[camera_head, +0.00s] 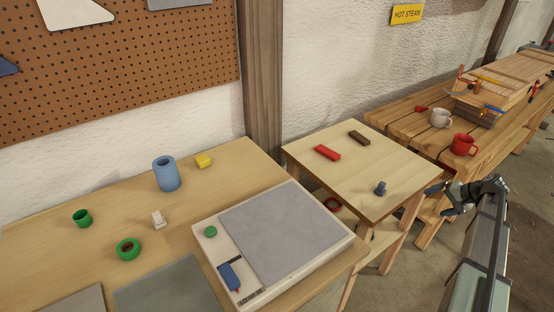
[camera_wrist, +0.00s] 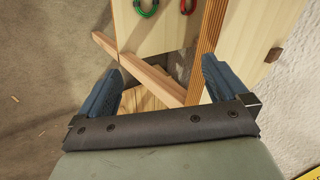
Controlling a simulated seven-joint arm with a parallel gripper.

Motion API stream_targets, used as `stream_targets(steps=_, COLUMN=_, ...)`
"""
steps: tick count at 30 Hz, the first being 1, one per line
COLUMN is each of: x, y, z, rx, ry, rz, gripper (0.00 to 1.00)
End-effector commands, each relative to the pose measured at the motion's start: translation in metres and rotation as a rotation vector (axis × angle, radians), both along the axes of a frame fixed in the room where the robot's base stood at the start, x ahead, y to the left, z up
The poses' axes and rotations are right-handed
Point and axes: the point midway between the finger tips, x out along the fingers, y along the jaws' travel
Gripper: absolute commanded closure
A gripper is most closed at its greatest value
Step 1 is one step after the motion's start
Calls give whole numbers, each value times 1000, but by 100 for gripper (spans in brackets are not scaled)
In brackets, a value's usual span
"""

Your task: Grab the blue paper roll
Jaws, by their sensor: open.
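The blue paper roll (camera_head: 166,178) stands upright on the left wooden table, near its back edge, with its hollow open end facing up. My gripper (camera_head: 440,200) is far to the right of it, beyond the small middle table and beside the slatted bench. In the wrist view my gripper (camera_wrist: 160,80) shows its two blue-grey fingers wide apart with nothing between them. The roll is not visible in the wrist view.
A pale flat-topped device (camera_head: 340,244) lies to the right. The middle table (camera_head: 310,179) holds several small items.

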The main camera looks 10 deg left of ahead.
Motion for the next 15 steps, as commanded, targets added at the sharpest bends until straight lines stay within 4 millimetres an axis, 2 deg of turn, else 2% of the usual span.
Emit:
stream_targets(steps=3, x=14, y=-15, z=32, rx=2, ry=-41, rz=-7, gripper=0)
stream_targets(steps=8, x=30, y=-21, z=69, rx=-1, ry=-83, rz=0, gripper=0)
stream_targets(steps=11, x=42, y=-15, z=91, rx=-8, ry=-108, rz=20, gripper=0)
stream_targets(steps=15, x=61, y=17, z=115, rx=-31, ry=-127, rz=75, gripper=0)
